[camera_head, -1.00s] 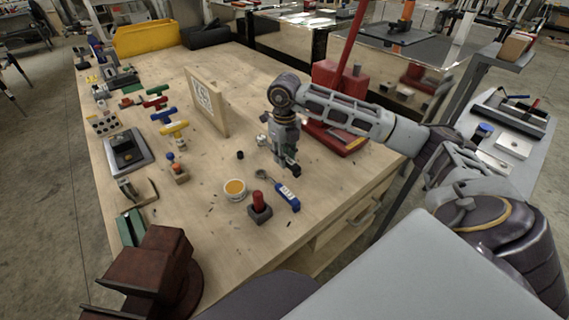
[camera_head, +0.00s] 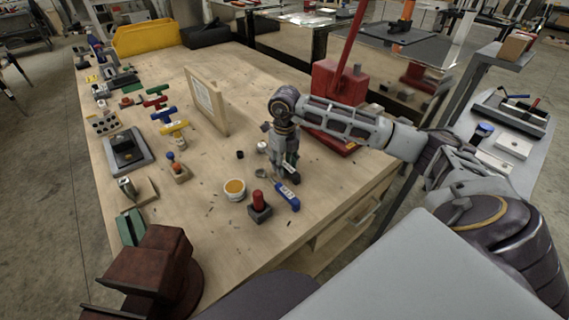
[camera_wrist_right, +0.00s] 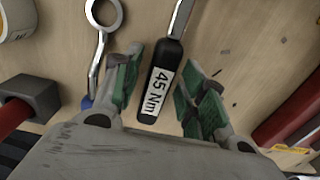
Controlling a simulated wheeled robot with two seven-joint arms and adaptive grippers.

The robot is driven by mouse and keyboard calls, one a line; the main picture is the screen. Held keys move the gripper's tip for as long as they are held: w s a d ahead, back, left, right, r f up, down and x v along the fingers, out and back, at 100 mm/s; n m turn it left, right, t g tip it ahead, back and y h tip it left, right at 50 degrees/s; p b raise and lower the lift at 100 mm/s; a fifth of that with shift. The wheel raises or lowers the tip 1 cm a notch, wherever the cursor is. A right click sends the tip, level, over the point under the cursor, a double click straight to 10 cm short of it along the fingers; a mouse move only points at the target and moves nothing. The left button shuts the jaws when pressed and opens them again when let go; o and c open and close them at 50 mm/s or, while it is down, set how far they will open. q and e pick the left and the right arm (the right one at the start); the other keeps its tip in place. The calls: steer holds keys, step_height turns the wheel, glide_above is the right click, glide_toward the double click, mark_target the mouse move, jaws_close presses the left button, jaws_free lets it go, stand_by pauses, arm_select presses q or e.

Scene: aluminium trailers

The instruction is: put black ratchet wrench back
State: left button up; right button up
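The black ratchet wrench (camera_wrist_right: 162,80) shows in the right wrist view, with a "45 Nm" label on its black handle and a metal shaft running up out of the frame. In the head view it is mostly hidden by my right gripper. My right gripper (camera_head: 290,177) is low over the workbench, and in the wrist view its green-padded fingers (camera_wrist_right: 157,88) stand open on both sides of the handle, with gaps visible. A blue-handled wrench (camera_head: 288,197) lies beside it; its metal ring end (camera_wrist_right: 103,20) shows left of the fingers. My left gripper is out of view.
A black block with a red peg (camera_head: 259,206) and a tub with orange contents (camera_head: 235,189) stand close to the gripper. A red stand (camera_head: 337,85) is behind the arm. A wooden panel (camera_head: 206,100) stands upright on the workbench (camera_head: 225,150). A dark red vise-like object (camera_head: 160,270) is at the front left.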

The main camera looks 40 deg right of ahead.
stand_by(0.4)
step_height(320, 180, up, 12)
stand_by(0.7)
steer(key=shift+r, duration=0.1)
stand_by(0.8)
